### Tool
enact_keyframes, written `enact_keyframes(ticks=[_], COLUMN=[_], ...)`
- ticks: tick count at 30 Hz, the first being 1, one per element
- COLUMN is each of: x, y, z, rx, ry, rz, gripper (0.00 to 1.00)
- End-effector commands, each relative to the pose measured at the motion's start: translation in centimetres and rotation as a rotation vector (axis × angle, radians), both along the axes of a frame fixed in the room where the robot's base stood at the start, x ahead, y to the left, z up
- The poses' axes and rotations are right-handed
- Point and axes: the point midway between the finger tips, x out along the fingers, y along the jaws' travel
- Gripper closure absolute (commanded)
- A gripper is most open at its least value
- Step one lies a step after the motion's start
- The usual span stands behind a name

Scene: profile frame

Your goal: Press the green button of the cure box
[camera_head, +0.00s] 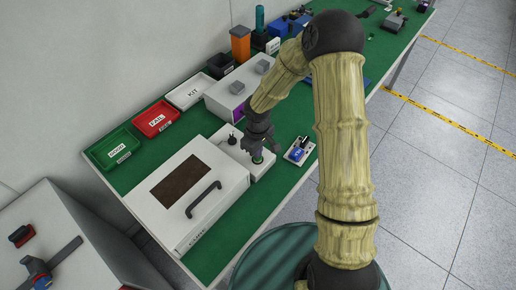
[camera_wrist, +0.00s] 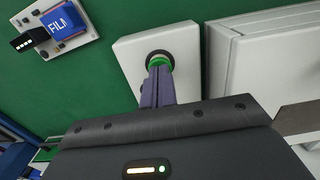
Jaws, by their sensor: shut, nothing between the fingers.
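The cure box (camera_head: 190,190) is a white box with a brown window and a dark handle, on the green table at the lower left of the head view. Part of it shows at the right of the wrist view (camera_wrist: 262,65). A white control block (camera_head: 262,166) stands beside it. The green button (camera_wrist: 159,60), in a dark ring, sits on this block (camera_wrist: 128,52). My gripper (camera_wrist: 158,72) is shut and empty, with its fingertips over the button and partly hiding it. In the head view my gripper (camera_head: 257,157) is at the button. I cannot tell whether they touch.
A small white fixture with a blue block (camera_head: 297,152) lies right of the control block. A purple-fronted grey box (camera_head: 230,95) stands behind. Green (camera_head: 115,148), red (camera_head: 157,118) and white (camera_head: 190,91) trays line the wall side. Bare green table (camera_head: 215,255) shows in front.

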Motion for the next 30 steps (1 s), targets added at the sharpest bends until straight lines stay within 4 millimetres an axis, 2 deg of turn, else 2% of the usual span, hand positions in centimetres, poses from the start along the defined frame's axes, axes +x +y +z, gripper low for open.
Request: enact_keyframes(ticks=[5,14,25,30], x=[0.0,-0.1,-0.3,-0.3], y=[0.0,0.0,-0.1,-0.1], z=[-0.2,-2.5,-2.6,-1.5], rx=[0.000,0.000,-0.001,-0.002], ry=[0.000,0.001,0.008,0.008], rz=[0.000,0.000,-0.001,-0.002], gripper=[1.00,1.00,1.00,1.00])
